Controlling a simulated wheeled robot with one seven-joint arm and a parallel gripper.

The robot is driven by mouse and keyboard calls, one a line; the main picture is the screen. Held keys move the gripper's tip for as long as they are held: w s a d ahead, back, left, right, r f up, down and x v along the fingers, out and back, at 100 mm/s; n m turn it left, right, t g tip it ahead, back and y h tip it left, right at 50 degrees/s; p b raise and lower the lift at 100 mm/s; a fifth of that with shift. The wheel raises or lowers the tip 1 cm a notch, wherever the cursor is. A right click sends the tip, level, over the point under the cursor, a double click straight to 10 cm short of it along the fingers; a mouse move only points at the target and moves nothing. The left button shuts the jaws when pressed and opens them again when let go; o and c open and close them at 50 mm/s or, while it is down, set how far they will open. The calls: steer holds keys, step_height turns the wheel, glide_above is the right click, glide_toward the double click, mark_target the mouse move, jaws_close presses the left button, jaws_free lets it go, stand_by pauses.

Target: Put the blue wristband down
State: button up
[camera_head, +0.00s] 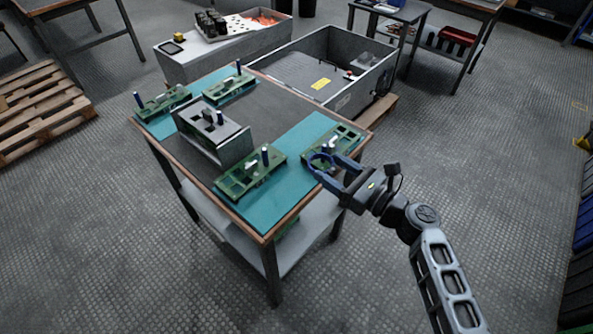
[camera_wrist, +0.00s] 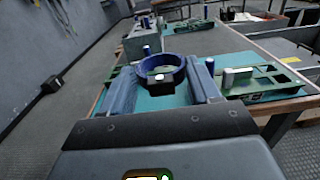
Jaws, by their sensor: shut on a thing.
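My gripper (camera_head: 333,167) is at the right end of the workbench, above the teal mat (camera_head: 302,134). It is shut on the blue wristband (camera_wrist: 160,68), a dark blue ring with a black piece on its near side, held between the two fingers in the wrist view. In the head view the wristband (camera_head: 319,162) shows as a small ring at the fingertips, close to a green circuit board (camera_head: 343,138) at the bench's right corner. I cannot tell whether the wristband touches the mat or board.
Green boards with capacitors stand on the bench, one (camera_head: 240,180) at front and others (camera_head: 228,86) at the back. A grey metal box (camera_head: 211,137) stands mid-bench. A large grey bin (camera_head: 352,98) is behind. Bare teal mat lies between the front boards.

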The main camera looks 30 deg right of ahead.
steer(key=b, duration=0.1)
glide_above(297, 185)
step_height(297, 185, down, 6)
steer(key=shift+w+r, duration=0.1)
steer(key=shift+a+f+b, duration=0.1)
steer(key=shift+f+b, duration=0.6)
steer(key=shift+f, duration=1.3)
steer(key=shift+f, duration=0.2)
steer(key=o, duration=1.2)
steer(key=shift+r, duration=0.1)
steer(key=shift+r, duration=0.15)
steer(key=v, duration=1.2)
